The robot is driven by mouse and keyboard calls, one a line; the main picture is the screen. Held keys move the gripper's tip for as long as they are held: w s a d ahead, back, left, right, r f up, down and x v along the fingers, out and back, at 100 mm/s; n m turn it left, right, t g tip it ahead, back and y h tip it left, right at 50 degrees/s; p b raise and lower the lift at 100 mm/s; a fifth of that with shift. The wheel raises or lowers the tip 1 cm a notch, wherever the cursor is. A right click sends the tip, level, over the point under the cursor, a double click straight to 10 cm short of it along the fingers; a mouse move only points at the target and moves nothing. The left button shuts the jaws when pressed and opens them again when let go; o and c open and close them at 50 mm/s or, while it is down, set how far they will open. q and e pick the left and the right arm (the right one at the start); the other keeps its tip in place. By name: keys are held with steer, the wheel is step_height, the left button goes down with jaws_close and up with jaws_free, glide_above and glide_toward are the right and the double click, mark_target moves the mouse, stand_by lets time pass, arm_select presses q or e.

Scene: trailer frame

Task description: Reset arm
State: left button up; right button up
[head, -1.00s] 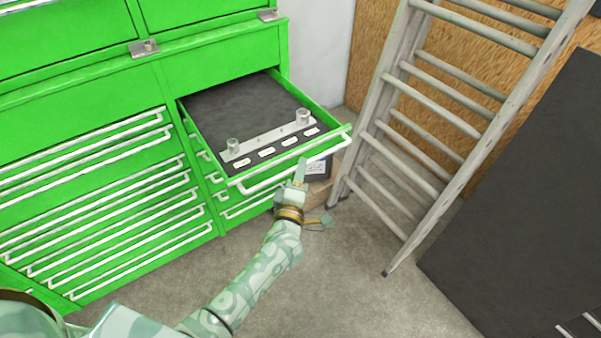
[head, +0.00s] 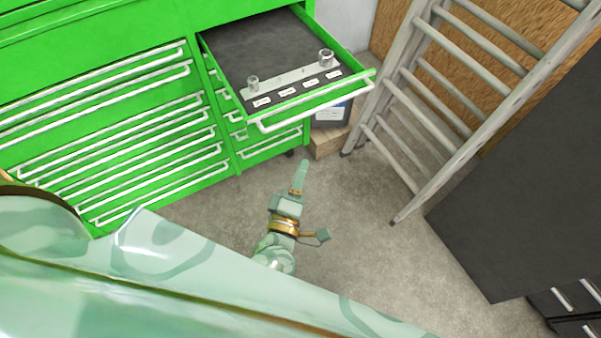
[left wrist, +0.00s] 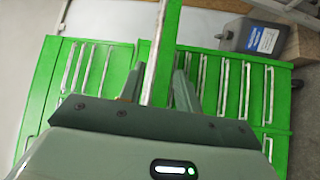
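My left gripper (head: 302,177) is in the middle of the head view, over the bare floor in front of the green tool cabinet. In the left wrist view its two fingers (left wrist: 159,88) stand apart with nothing held between them. The cabinet's open drawer (head: 240,78) is pulled out above and beyond the gripper. Its silver handle (head: 312,107) is apart from the fingertips in the head view. A silver bar, seemingly this handle (left wrist: 161,50), lines up with the gap in the wrist view. My right gripper is out of view.
A grey ladder (head: 441,110) leans at the right, beside a large dark panel (head: 520,190). A dark box with a label (head: 332,114) rests on a wooden block (head: 328,144) beside the cabinet. Concrete floor (head: 360,240) around my left gripper is clear.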

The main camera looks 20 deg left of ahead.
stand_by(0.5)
arm_select(q)
steer(key=s+f+m+g+h, duration=0.2)
steer(key=s+f+m+g, duration=0.4)
steer(key=f, duration=0.7)
steer(key=s+f+m+g+h, duration=0.35)
steer(key=s+f+m, duration=0.45)
steer(key=f, duration=0.5)
steer(key=s+a+f+m+g+y, duration=0.1)
steer(key=s+a+f+m+g, duration=0.1)
steer(key=s, duration=0.5)
steer(key=s+a+f+m+g+y, duration=0.1)
steer(key=s+a+f+m+g, duration=0.2)
steer(key=s, duration=0.5)
steer(key=s+a+f+m+g+y, duration=0.1)
steer(key=s+a+f+m+g, duration=0.1)
steer(key=s+a+f+g, duration=0.2)
steer(key=s+a+f, duration=0.1)
steer(key=s+f, duration=0.1)
steer(key=s, duration=0.1)
steer(key=shift+s+a+m, duration=0.15)
steer(key=shift+s+m, duration=0.15)
